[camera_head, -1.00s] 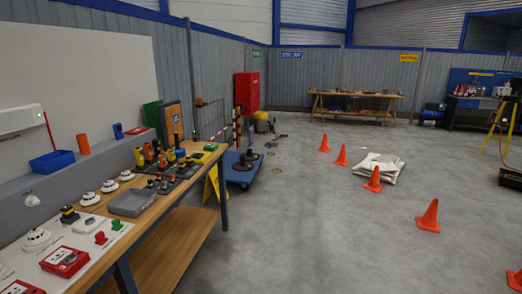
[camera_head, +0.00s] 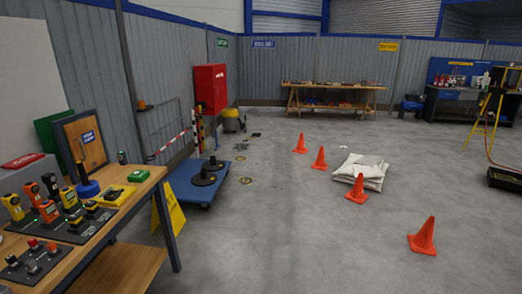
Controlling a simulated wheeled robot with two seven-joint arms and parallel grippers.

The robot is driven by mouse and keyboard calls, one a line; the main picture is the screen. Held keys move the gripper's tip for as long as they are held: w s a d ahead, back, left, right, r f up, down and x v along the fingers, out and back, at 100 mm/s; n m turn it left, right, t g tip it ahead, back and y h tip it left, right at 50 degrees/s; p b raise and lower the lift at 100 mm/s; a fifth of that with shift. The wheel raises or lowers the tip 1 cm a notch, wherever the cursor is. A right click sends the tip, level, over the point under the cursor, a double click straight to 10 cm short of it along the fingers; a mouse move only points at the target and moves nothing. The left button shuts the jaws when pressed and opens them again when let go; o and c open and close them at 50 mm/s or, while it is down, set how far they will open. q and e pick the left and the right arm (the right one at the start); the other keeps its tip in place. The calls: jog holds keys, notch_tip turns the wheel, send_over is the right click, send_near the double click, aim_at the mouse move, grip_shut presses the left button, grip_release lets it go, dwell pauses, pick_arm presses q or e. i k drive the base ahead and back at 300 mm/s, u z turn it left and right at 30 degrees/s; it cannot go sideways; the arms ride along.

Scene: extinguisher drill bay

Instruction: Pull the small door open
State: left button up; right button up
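A small wooden panel (camera_head: 84,143) with a blue label stands upright at the back end of the workbench on the left; it looks like a small door in a dark frame, and it appears shut. A red wall cabinet (camera_head: 210,88) with a closed front hangs on the grey wall farther back. I cannot tell for certain which of the two is the small door. Neither of my grippers is in view.
The workbench (camera_head: 141,193) holds several detectors and small devices. Past its end are a yellow floor sign (camera_head: 168,212) and a blue wheeled platform (camera_head: 197,186). Orange cones (camera_head: 422,237) and folded sheets (camera_head: 361,170) lie right. The middle floor is clear.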

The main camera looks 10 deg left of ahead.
aim_at(83, 136)
jog(key=u, duration=0.3)
jog(key=i, duration=1.55)
jog(key=u, duration=1.5)
jog(key=i, duration=0.95)
jog(key=u, duration=1.1)
